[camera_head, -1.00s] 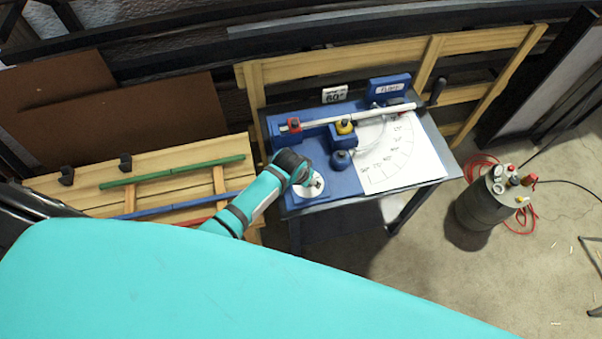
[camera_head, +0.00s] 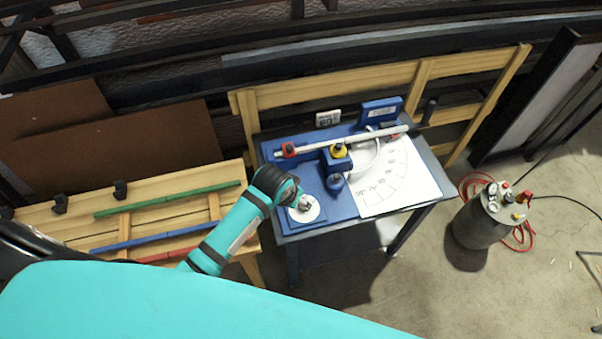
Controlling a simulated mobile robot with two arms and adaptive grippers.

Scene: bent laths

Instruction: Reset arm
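A blue bending jig stands on a small table (camera_head: 436,165). A pale straight bar (camera_head: 375,137) lies across its top, between a red clamp (camera_head: 289,150) and the right end. A yellow-topped knob (camera_head: 338,151) sits at the middle. My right gripper is out of view.
A wooden bench at left holds green (camera_head: 165,199), blue (camera_head: 165,230) and red laths. A grey canister (camera_head: 482,222) with red hose stands on the floor at right. Open floor lies in front of it.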

